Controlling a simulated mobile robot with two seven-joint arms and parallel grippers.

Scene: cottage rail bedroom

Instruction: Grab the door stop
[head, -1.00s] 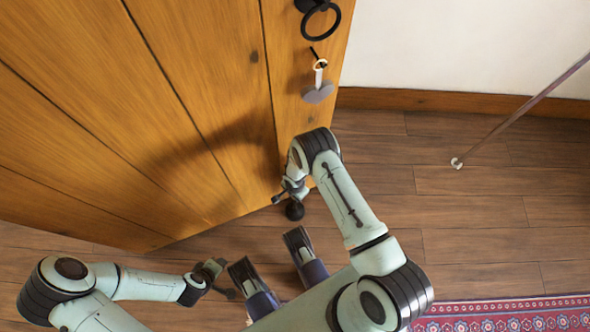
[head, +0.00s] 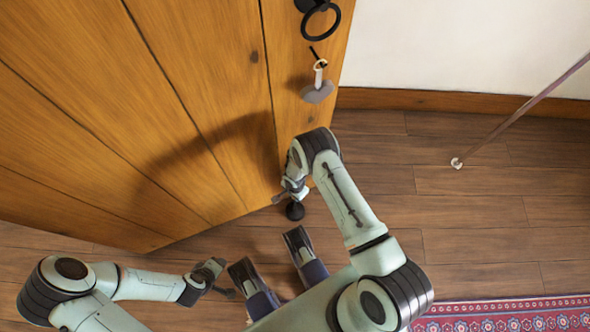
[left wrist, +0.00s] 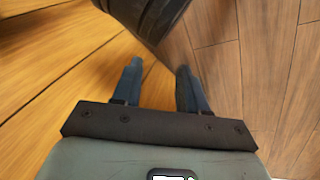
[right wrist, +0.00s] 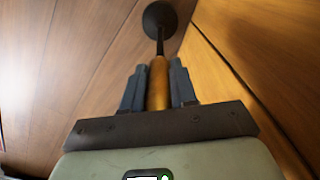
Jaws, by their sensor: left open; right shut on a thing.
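The door stop (head: 295,211) shows as a black rounded end near the floor beside the door's free edge in the head view. In the right wrist view it has a golden-brown cylindrical part (right wrist: 158,88), a thin dark rod and a round black end. My right gripper (head: 290,192) is shut on the golden-brown part, with one finger on each side in the right wrist view (right wrist: 158,68). Whether the black end touches the floor I cannot tell. My left gripper (head: 226,292) is low at the left, open and empty in the left wrist view (left wrist: 158,68).
The wooden door (head: 150,110) stands close on the left, with a black ring handle (head: 321,18) and a hanging grey key tag (head: 318,92). A thin pole (head: 520,110) slants at the right. A red patterned rug (head: 510,315) lies at bottom right. Floor (head: 480,225) right of my arm is clear.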

